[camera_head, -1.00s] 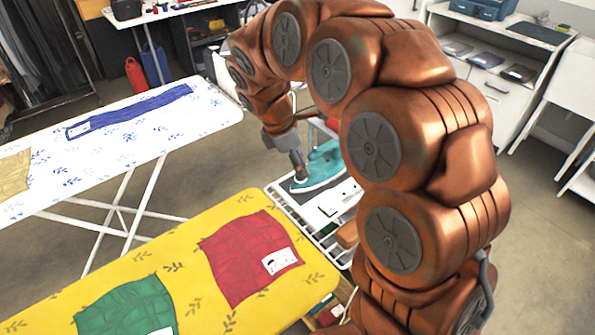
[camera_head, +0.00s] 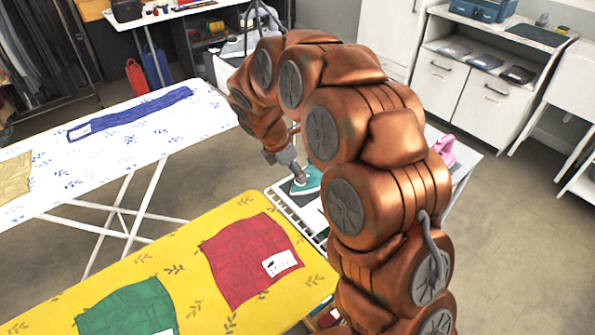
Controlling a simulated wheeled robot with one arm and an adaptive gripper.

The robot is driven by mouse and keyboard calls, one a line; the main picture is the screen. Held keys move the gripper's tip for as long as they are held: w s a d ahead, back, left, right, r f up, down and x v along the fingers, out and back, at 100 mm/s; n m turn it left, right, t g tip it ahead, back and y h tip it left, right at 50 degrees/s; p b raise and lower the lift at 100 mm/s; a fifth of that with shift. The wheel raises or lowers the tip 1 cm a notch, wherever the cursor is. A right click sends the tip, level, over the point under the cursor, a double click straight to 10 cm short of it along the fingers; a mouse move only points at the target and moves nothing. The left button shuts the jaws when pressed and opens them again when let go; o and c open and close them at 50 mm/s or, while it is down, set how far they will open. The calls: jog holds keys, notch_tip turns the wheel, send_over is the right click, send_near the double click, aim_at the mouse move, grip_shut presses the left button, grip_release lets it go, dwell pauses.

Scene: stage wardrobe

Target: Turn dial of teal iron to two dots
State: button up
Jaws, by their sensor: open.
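The teal iron (camera_head: 309,180) rests on a white table with a wire rack (camera_head: 292,212), beyond the yellow ironing board. Only the front part of its teal body shows; my arm hides the rest, and its dial cannot be seen. My gripper (camera_head: 299,177) points down at the iron's near-left part, close over it or touching; I cannot tell which. The fingers are small in this view. A pink iron (camera_head: 443,151) stands on the same white table, right of my arm.
A yellow ironing board (camera_head: 190,262) holds a red cloth (camera_head: 250,258) and a green cloth (camera_head: 128,312). A white patterned ironing board (camera_head: 110,150) with a blue cloth (camera_head: 135,112) lies left. White cabinets (camera_head: 462,92) stand at the back right. Floor right of my arm is clear.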

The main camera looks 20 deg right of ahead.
jog(key=shift+x, duration=0.9)
grip_shut()
